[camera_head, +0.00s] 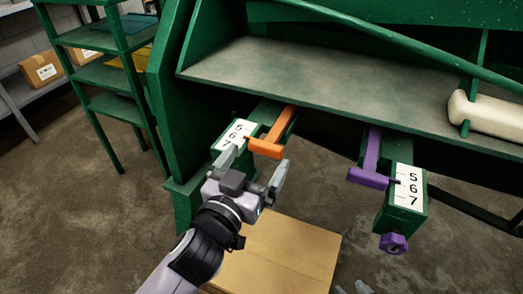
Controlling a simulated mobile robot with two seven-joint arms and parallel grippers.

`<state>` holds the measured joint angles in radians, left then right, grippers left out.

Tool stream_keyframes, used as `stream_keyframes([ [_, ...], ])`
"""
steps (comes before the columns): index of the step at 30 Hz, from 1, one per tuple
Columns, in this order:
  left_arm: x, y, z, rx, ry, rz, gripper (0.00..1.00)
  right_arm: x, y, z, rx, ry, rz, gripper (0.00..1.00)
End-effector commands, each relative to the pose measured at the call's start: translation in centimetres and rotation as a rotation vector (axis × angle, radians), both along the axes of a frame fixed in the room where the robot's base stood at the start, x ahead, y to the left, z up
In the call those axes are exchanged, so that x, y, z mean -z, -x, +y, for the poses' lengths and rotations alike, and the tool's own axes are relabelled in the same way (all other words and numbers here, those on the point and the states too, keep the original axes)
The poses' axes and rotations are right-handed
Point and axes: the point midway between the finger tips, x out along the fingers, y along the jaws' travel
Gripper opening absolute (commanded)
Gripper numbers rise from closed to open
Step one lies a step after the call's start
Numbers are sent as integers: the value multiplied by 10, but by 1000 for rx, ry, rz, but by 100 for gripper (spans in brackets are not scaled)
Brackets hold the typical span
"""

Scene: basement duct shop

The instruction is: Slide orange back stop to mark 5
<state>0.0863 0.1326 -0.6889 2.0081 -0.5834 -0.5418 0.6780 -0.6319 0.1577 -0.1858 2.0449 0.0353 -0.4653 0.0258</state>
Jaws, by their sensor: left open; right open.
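The orange back stop (267,149) is a T-shaped slide under the front of the green machine's bed. My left gripper (251,168) is open, just in front of the orange crossbar, one finger over the scale's lower edge and one below the bar's right end. Whether it touches is unclear.
A purple stop (368,178) with its own 5-6-7 scale (409,187) and a purple knob (394,243) is to the right. A cardboard box (285,250) is on the floor below. A green shelf rack (103,75) stands left. The grey bed (330,80) overhangs the stops.

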Motion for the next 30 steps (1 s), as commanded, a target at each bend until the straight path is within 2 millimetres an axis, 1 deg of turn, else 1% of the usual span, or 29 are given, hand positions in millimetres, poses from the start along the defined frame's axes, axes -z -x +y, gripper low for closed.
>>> stream_keyframes([
  [1, -1, -7, -3, 0, -1, -2, 100, 1, 0, 0, 0, 0, 1, 43],
  [3, -1, -15, -6, 0, -1, -1, 100, 1, 1, 0, 1, 0, 2, 43],
  [9, 0, -31, -13, 1, -1, 1, 100, 3, 3, 0, 2, -1, 5, 43],
  [13, 1, -35, -15, 1, 0, 1, 100, 3, 3, 0, 5, -4, 6, 43],
  [20, 1, -35, -15, 1, 0, 2, 100, 3, 3, 1, 7, -5, 6, 43],
  [21, 1, -35, -15, 1, 0, 2, 94, 3, 3, 1, 7, -5, 5, 43],
  [23, 1, -35, -15, 0, -1, 2, 74, 3, 3, 1, 7, -5, 5, 43],
  [24, 1, -35, -15, 0, -1, 2, 61, 3, 3, 1, 7, -5, 5, 43],
  [26, 1, -35, -15, 1, -1, 2, 41, 3, 3, 1, 7, -5, 5, 43],
  [27, 1, -35, -15, 1, -1, 2, 28, 3, 3, 1, 7, -5, 5, 43],
  [28, 1, -35, -15, 1, -1, 2, 22, 3, 3, 1, 7, -5, 5, 43],
  [30, 1, -36, -15, 0, 0, 1, 22, 3, 2, 1, 7, -5, 5, 43],
])
